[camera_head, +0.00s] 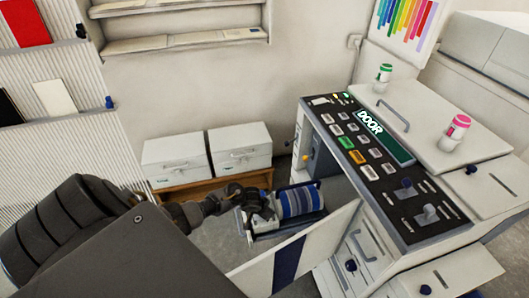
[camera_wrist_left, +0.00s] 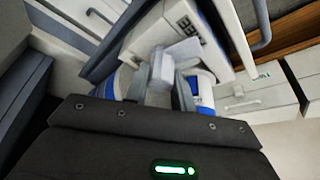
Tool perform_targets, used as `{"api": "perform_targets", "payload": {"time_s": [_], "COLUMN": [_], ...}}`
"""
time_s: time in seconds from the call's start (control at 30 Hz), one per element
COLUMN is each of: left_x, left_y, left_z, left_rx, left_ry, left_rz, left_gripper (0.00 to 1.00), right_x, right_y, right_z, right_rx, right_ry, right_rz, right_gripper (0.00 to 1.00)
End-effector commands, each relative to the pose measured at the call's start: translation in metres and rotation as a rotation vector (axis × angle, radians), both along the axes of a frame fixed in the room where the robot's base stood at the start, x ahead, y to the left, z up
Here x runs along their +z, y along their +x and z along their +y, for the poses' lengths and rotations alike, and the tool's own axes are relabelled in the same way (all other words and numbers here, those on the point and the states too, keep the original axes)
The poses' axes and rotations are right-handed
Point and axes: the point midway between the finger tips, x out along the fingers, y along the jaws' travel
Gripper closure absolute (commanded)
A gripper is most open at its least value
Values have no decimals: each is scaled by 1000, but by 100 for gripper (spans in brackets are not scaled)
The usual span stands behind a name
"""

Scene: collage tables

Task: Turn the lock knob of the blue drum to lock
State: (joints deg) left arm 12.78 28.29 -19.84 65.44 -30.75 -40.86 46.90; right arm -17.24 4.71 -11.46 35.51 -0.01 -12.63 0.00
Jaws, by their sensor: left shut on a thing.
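The blue drum (camera_head: 300,203), striped blue and white, lies on its side in a low tray beside the open cabinet door. My left gripper (camera_head: 258,213) reaches its left end from the left. In the left wrist view, my left gripper (camera_wrist_left: 160,88) is shut on a pale grey knob (camera_wrist_left: 163,66), which appears to be the lock knob. Blue and white parts of the drum (camera_wrist_left: 204,90) show beside the fingers. The knob's turn position cannot be told. In the head view the fingers and knob are small and partly hidden. My right gripper is not in view.
The open white door (camera_head: 320,240) with a dark blue stripe stands in front of the drum. The control panel (camera_head: 365,150) and cabinet top are to its right. Two white boxes (camera_head: 240,148) sit on a low wooden bench behind. Grey floor shows around the drum.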

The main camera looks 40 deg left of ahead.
Motion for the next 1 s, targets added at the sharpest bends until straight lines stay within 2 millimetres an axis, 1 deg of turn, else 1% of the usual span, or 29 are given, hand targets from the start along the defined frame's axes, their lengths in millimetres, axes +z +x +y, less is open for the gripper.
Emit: {"api": "perform_targets", "payload": {"time_s": [0.2,0.47,0.77,1.0], "left_x": [0,-2,-3,-5], "left_y": [0,1,1,1], "left_z": [1,1,2,2], "left_rx": [-194,-442,-728,-954], "left_ry": [2,1,3,4], "left_rz": [1,0,0,0], "left_gripper": [98,98,98,98], "right_x": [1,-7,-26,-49], "right_y": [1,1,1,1], "right_z": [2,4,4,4], "right_rx": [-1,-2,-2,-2], "right_ry": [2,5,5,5], "right_rz": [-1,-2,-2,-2], "right_gripper": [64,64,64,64]}}
